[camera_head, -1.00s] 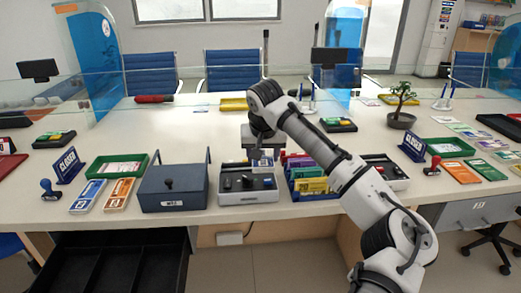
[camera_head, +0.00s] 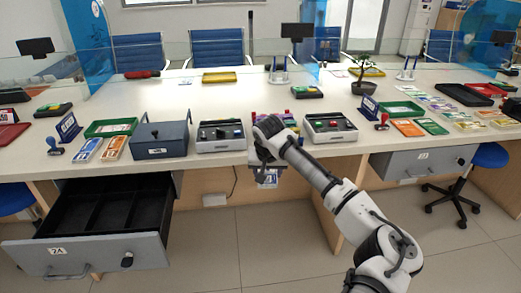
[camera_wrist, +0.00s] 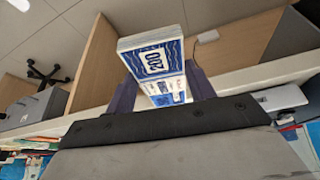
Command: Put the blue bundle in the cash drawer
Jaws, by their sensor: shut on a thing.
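The blue bundle is a stack of blue and white notes marked 200, and it shows in the wrist view (camera_wrist: 155,62). My gripper (camera_wrist: 155,92) is shut on it, with a finger on each side. In the head view the bundle (camera_head: 268,178) hangs below my gripper (camera_head: 265,167), in front of the counter's front edge. The cash drawer (camera_head: 100,222), marked 2A, is pulled open at the lower left. Its black compartments look empty. The bundle is to the right of the drawer and apart from it.
A grey lockbox (camera_head: 160,138) and a grey device (camera_head: 220,135) stand on the counter (camera_head: 215,165) above. Another drawer (camera_head: 425,160) at the right is closed. The floor (camera_head: 225,235) between the open drawer and my arm is clear.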

